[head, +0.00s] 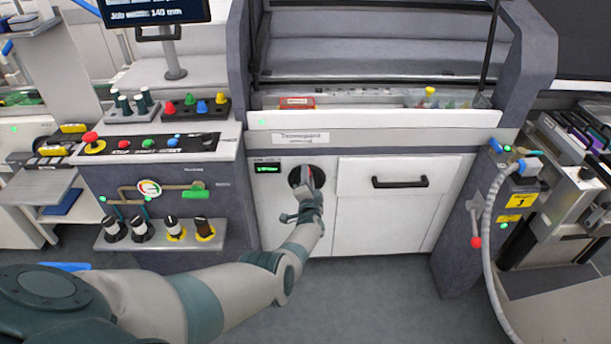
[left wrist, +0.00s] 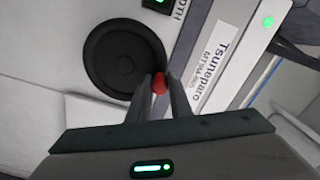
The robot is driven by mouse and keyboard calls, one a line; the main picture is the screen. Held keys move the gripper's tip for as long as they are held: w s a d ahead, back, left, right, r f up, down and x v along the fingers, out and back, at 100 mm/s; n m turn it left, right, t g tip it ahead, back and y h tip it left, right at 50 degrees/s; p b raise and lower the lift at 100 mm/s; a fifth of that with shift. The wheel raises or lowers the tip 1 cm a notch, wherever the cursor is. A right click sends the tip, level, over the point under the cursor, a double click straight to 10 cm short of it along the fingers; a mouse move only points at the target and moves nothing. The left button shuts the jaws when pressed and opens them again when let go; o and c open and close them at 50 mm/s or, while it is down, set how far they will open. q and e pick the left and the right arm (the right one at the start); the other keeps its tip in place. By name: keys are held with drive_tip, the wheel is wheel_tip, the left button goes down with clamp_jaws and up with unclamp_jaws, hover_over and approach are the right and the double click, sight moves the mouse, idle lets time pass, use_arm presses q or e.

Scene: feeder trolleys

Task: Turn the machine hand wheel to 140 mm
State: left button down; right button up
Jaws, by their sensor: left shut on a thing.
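The black round hand wheel (head: 294,177) is on the white front panel of the machine, partly hidden behind my left gripper (head: 308,180). In the left wrist view the wheel (left wrist: 112,60) is a dark disc, with a red knob (left wrist: 159,86) at its edge. My left gripper (left wrist: 160,88) is shut on the red knob, one finger on each side. A small black display with green digits (head: 267,169) sits just left of the wheel; its digits are too small to read. A screen (head: 155,10) at the top shows "140 mm". My right gripper is not in view.
A white drawer front with a black handle (head: 400,182) is right of the wheel. A control panel with buttons and a red knob (head: 94,143) stands to the left. A grey hose (head: 489,235) hangs at the right. The floor in front is clear.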

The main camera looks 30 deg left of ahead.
use_arm(q)
drive_tip(key=shift+d, duration=0.1)
drive_tip(key=c, duration=1.6)
unclamp_jaws()
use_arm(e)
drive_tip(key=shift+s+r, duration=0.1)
use_arm(q)
drive_tip(key=shift+s+d, duration=0.1)
drive_tip(key=shift+s, duration=0.05)
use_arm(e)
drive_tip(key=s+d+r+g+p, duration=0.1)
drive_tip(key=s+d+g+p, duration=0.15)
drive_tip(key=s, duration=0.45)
use_arm(q)
drive_tip(key=p+v, duration=0.9)
drive_tip(key=v, duration=0.8)
drive_tip(key=shift+d, duration=0.1)
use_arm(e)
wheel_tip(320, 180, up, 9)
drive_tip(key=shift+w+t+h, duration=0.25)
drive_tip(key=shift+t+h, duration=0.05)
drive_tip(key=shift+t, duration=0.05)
